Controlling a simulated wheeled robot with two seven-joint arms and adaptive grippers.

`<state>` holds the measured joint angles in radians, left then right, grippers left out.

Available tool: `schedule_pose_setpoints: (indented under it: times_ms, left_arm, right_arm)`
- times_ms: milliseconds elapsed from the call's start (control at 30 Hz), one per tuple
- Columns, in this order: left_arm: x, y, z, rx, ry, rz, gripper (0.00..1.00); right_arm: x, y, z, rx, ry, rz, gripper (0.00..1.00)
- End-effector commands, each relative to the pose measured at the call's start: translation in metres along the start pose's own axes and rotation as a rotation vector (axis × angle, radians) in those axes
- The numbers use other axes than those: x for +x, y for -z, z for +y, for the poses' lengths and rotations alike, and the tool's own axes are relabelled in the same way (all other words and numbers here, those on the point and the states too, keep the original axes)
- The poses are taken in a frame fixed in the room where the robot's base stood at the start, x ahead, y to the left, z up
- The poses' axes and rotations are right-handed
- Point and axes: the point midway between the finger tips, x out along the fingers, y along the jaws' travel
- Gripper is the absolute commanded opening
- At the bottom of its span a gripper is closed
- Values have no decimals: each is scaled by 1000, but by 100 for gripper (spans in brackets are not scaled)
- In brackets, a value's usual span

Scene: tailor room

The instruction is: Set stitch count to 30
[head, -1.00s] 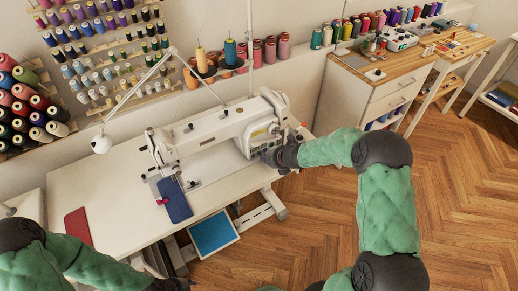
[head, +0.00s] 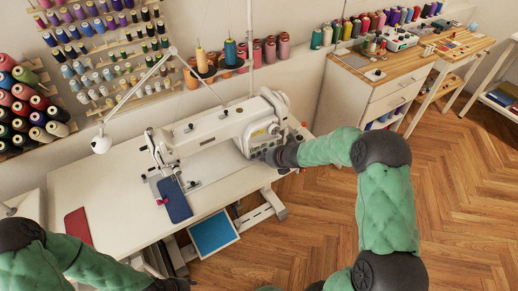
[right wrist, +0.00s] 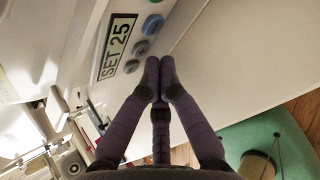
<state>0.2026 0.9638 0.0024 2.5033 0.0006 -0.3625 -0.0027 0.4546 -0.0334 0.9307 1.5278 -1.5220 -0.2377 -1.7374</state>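The white sewing machine (head: 215,130) stands on its table, with a control panel at its right end. In the right wrist view the panel's display (right wrist: 117,46) reads "SET 25". Beside the display are a blue button (right wrist: 153,24) and two grey buttons, an upper one (right wrist: 140,48) and a lower one (right wrist: 131,66). My right gripper (right wrist: 160,66) is shut and empty, its fingertips together close to the grey buttons; I cannot tell whether they touch. In the head view the right gripper (head: 270,156) is at the panel. My left gripper (head: 172,286) is only partly visible at the bottom edge.
Blue fabric (head: 174,199) lies under the needle area, and a red piece (head: 77,226) lies on the table's left. A lamp arm (head: 135,95) reaches over the table. A wooden-topped cabinet (head: 365,80) stands to the right, with open floor in front.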

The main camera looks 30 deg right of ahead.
Motion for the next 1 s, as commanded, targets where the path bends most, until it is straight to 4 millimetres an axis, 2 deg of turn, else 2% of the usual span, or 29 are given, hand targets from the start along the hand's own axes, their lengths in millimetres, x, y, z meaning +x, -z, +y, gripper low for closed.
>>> schedule_pose_setpoints:
  times_ms: [1000]
  left_arm:
    - [-1, 0, 0, 0, 0, 0, 40]
  right_arm:
    - [6, -6, 3, 0, 0, 0, 0]
